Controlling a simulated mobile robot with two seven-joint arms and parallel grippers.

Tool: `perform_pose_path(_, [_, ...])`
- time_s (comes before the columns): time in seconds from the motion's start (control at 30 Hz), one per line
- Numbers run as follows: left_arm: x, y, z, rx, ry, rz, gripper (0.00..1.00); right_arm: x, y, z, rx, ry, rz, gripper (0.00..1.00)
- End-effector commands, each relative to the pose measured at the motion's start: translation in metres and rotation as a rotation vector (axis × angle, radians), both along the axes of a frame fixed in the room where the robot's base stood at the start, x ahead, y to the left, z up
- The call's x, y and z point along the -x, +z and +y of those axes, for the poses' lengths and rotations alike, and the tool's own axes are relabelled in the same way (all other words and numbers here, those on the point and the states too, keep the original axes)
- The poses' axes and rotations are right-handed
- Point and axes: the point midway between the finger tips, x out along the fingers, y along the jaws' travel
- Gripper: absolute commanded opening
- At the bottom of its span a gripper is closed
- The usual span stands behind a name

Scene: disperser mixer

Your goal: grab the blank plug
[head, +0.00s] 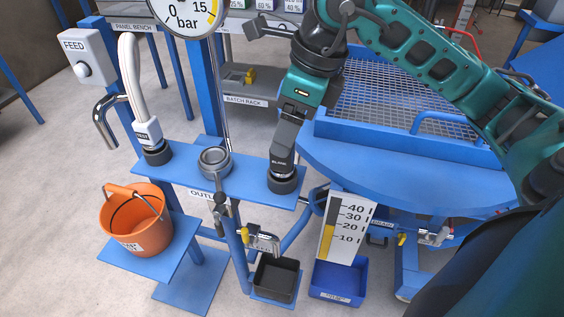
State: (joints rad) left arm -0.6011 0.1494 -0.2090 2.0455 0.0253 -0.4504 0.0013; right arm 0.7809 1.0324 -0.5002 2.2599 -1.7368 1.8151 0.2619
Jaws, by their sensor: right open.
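My right gripper (282,168) reaches down from above onto the right end of the blue panel shelf (182,168). It is open, with its fingertips at a dark round fitting (285,185). The gripper covers the top of this fitting, so I cannot tell how much of the blank plug is between the fingers or whether they touch it. A silver round coupling (214,160) sits at the middle of the shelf. A white hose end (148,132) stands in another dark fitting (158,155) at the left end. My left gripper is not in view.
An orange bucket (137,220) stands on a low blue platform at the left. A black bin (276,280) and a blue bin (338,282) are below the shelf. A pressure gauge (188,12) is above. A blue table with mesh (385,95) lies close on the right.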

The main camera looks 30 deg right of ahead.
Motion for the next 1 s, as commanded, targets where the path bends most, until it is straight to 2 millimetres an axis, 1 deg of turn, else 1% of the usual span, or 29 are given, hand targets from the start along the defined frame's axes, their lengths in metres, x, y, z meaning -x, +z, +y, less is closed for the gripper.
perform_pose_path(0.03, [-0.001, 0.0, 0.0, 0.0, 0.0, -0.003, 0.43, 0.0, -0.005, 0.001, -0.002, 0.001, 0.003, 0.72])
perform_pose_path(0.17, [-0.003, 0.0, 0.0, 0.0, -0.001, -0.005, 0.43, -0.002, -0.013, 0.003, -0.001, 0.002, 0.002, 0.72])
perform_pose_path(0.4, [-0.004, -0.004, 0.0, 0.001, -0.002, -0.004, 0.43, -0.004, -0.047, 0.013, -0.003, 0.001, 0.004, 0.72])
perform_pose_path(0.5, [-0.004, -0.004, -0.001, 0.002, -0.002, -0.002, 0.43, -0.006, -0.056, 0.014, -0.002, 0.002, 0.002, 0.72])
perform_pose_path(0.77, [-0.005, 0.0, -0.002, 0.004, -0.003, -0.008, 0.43, -0.007, -0.058, 0.015, -0.002, 0.001, 0.0, 0.72])
perform_pose_path(0.87, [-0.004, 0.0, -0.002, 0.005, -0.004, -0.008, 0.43, -0.007, -0.058, 0.015, -0.002, 0.001, 0.0, 0.65])
perform_pose_path(1.0, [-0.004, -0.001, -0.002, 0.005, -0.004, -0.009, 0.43, -0.007, -0.058, 0.015, -0.002, 0.001, 0.0, 0.51])
